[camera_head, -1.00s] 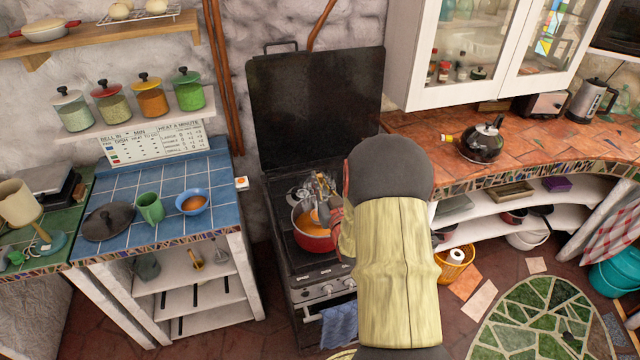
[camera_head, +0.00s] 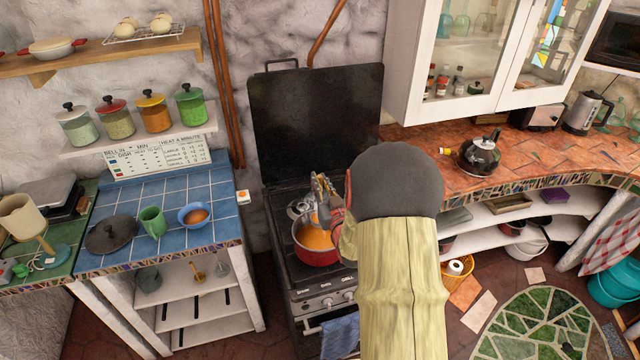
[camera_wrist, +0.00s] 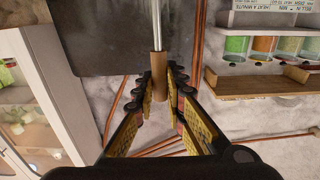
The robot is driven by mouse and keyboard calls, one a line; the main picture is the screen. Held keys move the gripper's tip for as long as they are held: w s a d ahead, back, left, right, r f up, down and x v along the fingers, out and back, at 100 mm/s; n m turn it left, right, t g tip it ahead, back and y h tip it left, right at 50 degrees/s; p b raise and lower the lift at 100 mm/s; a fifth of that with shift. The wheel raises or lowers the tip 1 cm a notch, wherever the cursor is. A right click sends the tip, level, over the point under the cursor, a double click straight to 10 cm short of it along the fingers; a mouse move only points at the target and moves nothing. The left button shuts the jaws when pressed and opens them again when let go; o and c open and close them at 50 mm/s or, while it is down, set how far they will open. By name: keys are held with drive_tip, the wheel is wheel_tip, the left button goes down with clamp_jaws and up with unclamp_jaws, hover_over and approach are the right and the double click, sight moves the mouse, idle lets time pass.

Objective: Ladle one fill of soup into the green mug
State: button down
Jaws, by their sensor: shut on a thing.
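The green mug (camera_head: 152,221) stands upright on the blue tiled counter, between a dark lid (camera_head: 110,234) and a blue bowl (camera_head: 194,212) of orange contents. The red pot (camera_head: 316,254) holds orange soup and sits on the stove. My gripper (camera_head: 323,192) is above the pot, partly hidden by my arm. In the wrist view my gripper (camera_wrist: 159,92) is shut on the ladle's wooden handle (camera_wrist: 159,66), with its metal shaft (camera_wrist: 156,22) running up out of the picture. The ladle's bowl is not clearly visible, so I cannot tell whether it holds soup.
The stove's raised black cover (camera_head: 315,115) stands behind the pot. A shelf with several lidded jars (camera_head: 155,112) hangs above the blue counter (camera_head: 172,190). A gap separates that counter from the stove. A kettle (camera_head: 480,152) stands on the right counter.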

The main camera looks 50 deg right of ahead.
idle(0.4)
drive_tip(key=w+a+r+p, duration=0.1)
drive_tip(key=w+r, duration=0.2)
drive_tip(key=w, duration=0.7)
drive_tip(key=w+r, duration=0.3)
drive_tip(key=w, duration=0.7)
drive_tip(key=w+a+r+m+h+p, duration=0.1)
drive_tip(key=w+a, duration=0.3)
drive_tip(key=w, duration=0.3)
drive_tip(key=w+a+r, duration=0.1)
drive_tip(key=w+a, duration=0.4)
drive_tip(key=w, duration=0.2)
drive_tip(key=w+a+f, duration=0.1)
drive_tip(key=w+a, duration=0.4)
drive_tip(key=a, duration=0.6)
drive_tip(key=w+a+f+p, duration=0.1)
drive_tip(key=w+a, duration=0.5)
drive_tip(key=a, duration=0.6)
drive_tip(key=w+a+f+n+y+p, duration=0.1)
drive_tip(key=w+a+f, duration=0.1)
drive_tip(key=w+a, duration=0.4)
drive_tip(key=a, duration=0.5)
drive_tip(key=shift+a+f, duration=0.2)
drive_tip(key=shift+a, duration=0.15)
drive_tip(key=shift+s, duration=0.1)
